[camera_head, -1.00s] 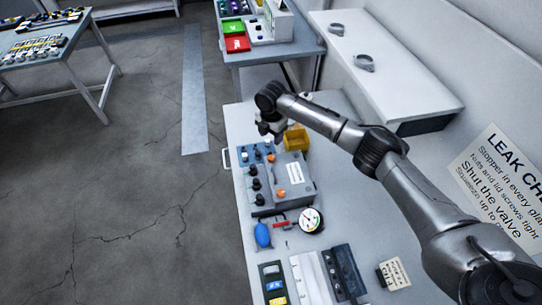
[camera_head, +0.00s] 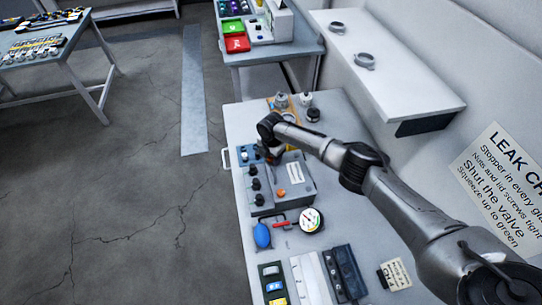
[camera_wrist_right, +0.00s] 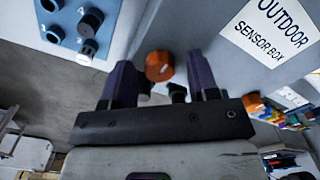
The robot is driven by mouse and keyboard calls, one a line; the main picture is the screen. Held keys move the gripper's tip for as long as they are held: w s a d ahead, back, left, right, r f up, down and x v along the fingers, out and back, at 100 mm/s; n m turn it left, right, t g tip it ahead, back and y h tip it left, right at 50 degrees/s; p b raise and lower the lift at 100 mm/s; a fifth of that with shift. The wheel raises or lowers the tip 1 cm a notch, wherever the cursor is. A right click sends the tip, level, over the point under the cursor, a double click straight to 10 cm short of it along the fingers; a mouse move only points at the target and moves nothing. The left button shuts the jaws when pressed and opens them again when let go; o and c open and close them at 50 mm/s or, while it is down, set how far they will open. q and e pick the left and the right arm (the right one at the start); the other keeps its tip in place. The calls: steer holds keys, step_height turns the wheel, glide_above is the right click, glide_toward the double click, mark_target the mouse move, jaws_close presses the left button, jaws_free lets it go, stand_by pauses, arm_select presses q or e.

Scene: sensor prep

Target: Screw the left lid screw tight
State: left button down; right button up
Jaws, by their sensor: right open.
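The grey sensor box (camera_head: 306,184) lies on the bench, with a white label (camera_head: 295,172) on its lid. In the right wrist view, the left orange lid screw (camera_wrist_right: 158,66) shows between the two dark fingers of my right gripper (camera_wrist_right: 158,62). The fingers stand apart on either side of it; contact is not clear. In the head view, my right gripper (camera_head: 274,154) is over the far end of the box and hides this screw. The other orange lid screw (camera_head: 281,192) is bare. My left gripper is not in view.
A pressure gauge (camera_head: 312,220) and blue squeeze bulb (camera_head: 262,236) lie in front. Several small jars (camera_head: 307,98) stand behind. A raised shelf (camera_head: 388,65) is at the right.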

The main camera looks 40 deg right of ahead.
steer(key=c, duration=0.9)
